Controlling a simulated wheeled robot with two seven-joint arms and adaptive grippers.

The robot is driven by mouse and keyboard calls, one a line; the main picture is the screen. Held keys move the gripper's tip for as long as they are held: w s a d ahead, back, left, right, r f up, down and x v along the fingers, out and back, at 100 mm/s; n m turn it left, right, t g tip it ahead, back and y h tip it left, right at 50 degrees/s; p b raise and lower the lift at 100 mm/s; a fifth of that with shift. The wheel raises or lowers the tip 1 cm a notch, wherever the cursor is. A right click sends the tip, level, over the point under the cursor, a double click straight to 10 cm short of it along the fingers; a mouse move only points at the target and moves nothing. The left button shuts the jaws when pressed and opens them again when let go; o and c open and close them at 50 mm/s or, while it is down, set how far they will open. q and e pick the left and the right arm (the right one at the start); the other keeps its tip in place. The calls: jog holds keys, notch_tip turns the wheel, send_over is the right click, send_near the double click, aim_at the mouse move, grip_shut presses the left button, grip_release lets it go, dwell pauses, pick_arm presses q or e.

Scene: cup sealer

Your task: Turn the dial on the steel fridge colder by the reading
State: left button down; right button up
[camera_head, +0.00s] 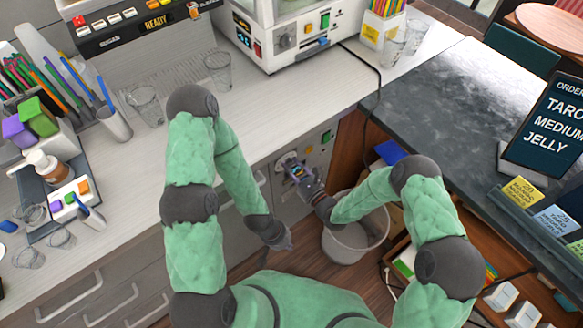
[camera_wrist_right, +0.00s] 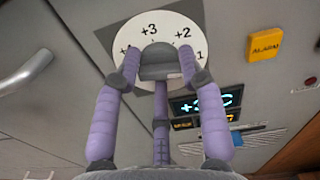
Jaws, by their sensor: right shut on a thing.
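The steel fridge (camera_head: 316,148) is set under the counter, its control panel facing me. In the right wrist view, its white dial (camera_wrist_right: 185,21) carries the marks +3, +2 and a 1 at the right; the left marks are partly hidden by my finger. My right gripper (camera_wrist_right: 158,62) is shut on the dark grey knob (camera_wrist_right: 160,66) in the dial's middle. A lit display (camera_wrist_right: 205,103) below the dial seems to begin with +3; my finger partly covers it. In the head view, my right gripper (camera_head: 297,174) is at the panel. My left gripper (camera_head: 280,240) hangs low, away from the fridge, its fingers too small to read.
An orange alarm button (camera_wrist_right: 264,46) sits right of the dial, and a metal handle (camera_wrist_right: 24,72) is at the left. A grey bin (camera_head: 352,240) stands on the floor beside my right forearm. Counters with cups and machines lie above.

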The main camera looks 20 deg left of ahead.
jog(key=shift+d+f, duration=0.1)
jog(key=o, duration=1.2)
jog(key=shift+w, duration=0.1)
jog(key=shift+c, duration=0.2)
jog(key=v, duration=1.2)
